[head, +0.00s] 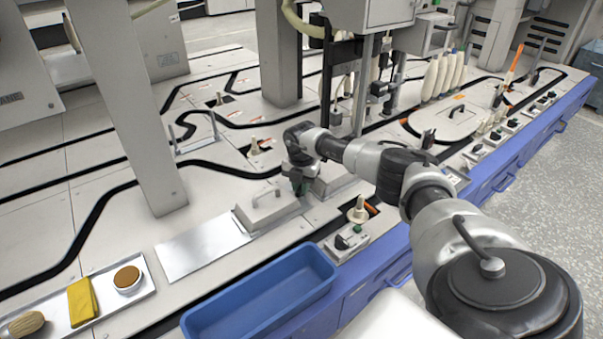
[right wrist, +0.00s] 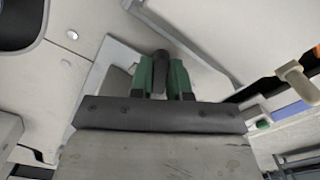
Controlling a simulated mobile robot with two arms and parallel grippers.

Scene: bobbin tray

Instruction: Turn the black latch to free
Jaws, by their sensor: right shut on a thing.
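The black latch (right wrist: 160,62) is a short dark upright piece between the two green fingertips in the right wrist view. My right gripper (right wrist: 160,78) is shut on it, one finger on each side. In the head view my right gripper (head: 299,184) is low over the white machine bed, between two raised grey covers. The latch is hidden there by the gripper and wrist, and its turn angle cannot be told. My left gripper is not in view.
A grey cover with a handle (head: 268,206) is close left of the gripper. A blue bin (head: 262,290) stands in front. A metal tray (head: 100,306) holds a yellow cloth (head: 83,302), a brush and a round tin. A pale bobbin peg (head: 358,212) stands right of the gripper.

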